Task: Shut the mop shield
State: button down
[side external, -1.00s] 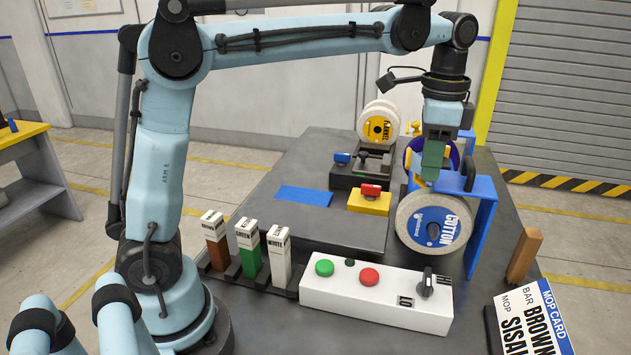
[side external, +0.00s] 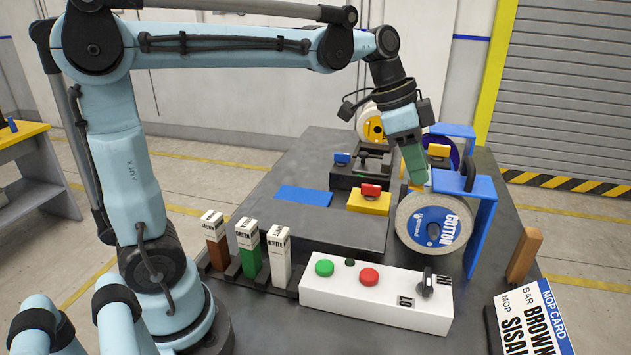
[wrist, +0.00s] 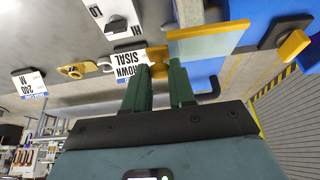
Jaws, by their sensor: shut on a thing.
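My gripper (side external: 416,178) leans down to the right, with its green fingertips at the upper left of the white buffing wheel labelled COTTON (side external: 413,222). A blue stand (side external: 484,225) rises beside and over that wheel. In the wrist view my gripper (wrist: 157,75) is shut on a yellow knob (wrist: 157,54) between its fingers. The knob sits at the left end of a pale see-through pane with a yellow edge (wrist: 210,42), which looks like the mop shield. In the side view the pane is hard to make out, and I cannot tell its exact angle.
A second blue stand (side external: 452,130) with a yellow block (side external: 438,151) is behind. A white control box (side external: 375,300) with buttons and a dial is in front. Bar compounds (side external: 250,250) stand left of it. A wooden post (side external: 524,255) and mop card (side external: 540,320) are at right.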

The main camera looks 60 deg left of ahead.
jog(key=shift+s+a+f+t+h, duration=0.25)
jog(key=shift+f+t+h, duration=0.1)
jog(key=shift+t+h, duration=0.3)
jog(key=shift+s+a+f+t+h, duration=0.2)
jog(key=shift+f+t+h, duration=0.15)
jog(key=shift+t+h, duration=0.25)
jog(key=shift+s+a+f+t+h, duration=0.15)
jog(key=shift+a+f+t+h, duration=0.15)
jog(key=shift+t+h, duration=0.35)
jog(key=shift+d, duration=0.1)
jog(key=c, duration=0.9)
grip_release()
jog(key=shift+c, duration=0.2)
jog(key=v, duration=1.2)
jog(key=shift+s+f, duration=0.1)
